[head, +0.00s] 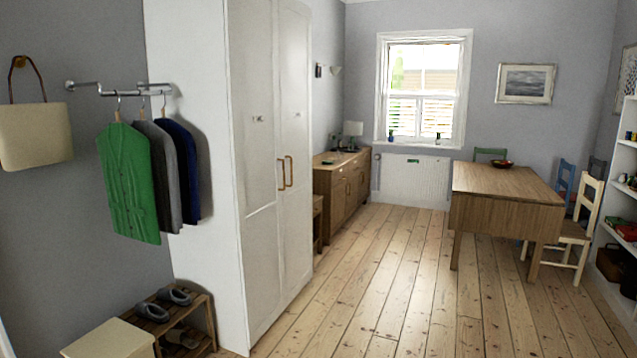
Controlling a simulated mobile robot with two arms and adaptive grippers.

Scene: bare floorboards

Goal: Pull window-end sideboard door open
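A wooden sideboard (342,191) stands against the left wall, beyond the tall white wardrobe and near the window wall. Its front faces right and shows drawers above doors. The door at the window end (364,183) is small and seen at a steep angle; it looks shut. Neither of my grippers shows in the head view.
A white wardrobe (265,160) stands at the left. A wooden table (508,187) with chairs (584,226) is at the right. Bare floorboards (408,265) run clear between them toward the window (422,88). A shoe rack (184,312) sits at the lower left.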

